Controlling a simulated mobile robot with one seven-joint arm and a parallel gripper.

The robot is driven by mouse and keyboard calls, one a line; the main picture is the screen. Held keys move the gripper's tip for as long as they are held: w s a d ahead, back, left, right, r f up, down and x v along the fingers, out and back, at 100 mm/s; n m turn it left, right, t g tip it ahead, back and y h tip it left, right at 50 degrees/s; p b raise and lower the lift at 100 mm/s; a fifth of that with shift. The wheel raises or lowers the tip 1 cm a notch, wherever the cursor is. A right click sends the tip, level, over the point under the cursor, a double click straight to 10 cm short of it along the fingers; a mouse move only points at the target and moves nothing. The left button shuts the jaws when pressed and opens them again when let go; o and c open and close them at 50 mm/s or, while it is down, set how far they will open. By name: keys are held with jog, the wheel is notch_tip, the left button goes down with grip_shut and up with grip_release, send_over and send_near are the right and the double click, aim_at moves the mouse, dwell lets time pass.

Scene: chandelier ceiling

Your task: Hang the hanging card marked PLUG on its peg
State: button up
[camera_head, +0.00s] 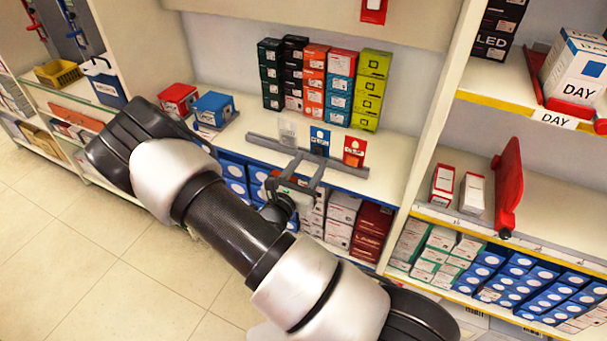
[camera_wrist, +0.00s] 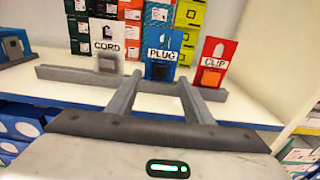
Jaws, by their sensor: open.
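The blue PLUG card (camera_wrist: 163,50) stands upright in a grey rail (camera_wrist: 68,74), between the white CORD card (camera_wrist: 105,42) and the red CLIP card (camera_wrist: 213,60). In the head view the PLUG card (camera_head: 320,141) is the middle of the three on the shelf. My gripper (camera_wrist: 160,83) is open and empty. Its two fingers point at the PLUG card, one toward each side of its lower part; whether they touch it I cannot tell. In the head view my gripper (camera_head: 309,168) is in front of the rail. I cannot make out the PLUG peg.
Stacked boxes (camera_head: 340,85) stand behind the cards. A red card (camera_head: 374,8) hangs on the panel above. Red and blue boxes (camera_head: 213,108) sit left of the rail. An upright (camera_head: 430,110) divides off the right shelves. Bare shelf (camera_head: 392,140) lies right of the cards.

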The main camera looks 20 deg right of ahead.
aim_at(317, 153)
jog(key=shift+x, duration=2.85)
jog(key=c, duration=0.3)
jog(key=shift+r+p, duration=1.95)
jog(key=shift+r, duration=0.35)
jog(key=shift+r+p+v, duration=0.25)
jog(key=shift+p+v, duration=0.25)
jog(key=shift+v, duration=1.2)
jog(key=shift+r+p+v, duration=0.25)
jog(key=shift+p+v, duration=0.2)
jog(key=shift+v, duration=1.2)
jog(key=shift+r+p+v, duration=0.2)
jog(key=shift+p+v, duration=0.3)
jog(key=shift+v, duration=1.2)
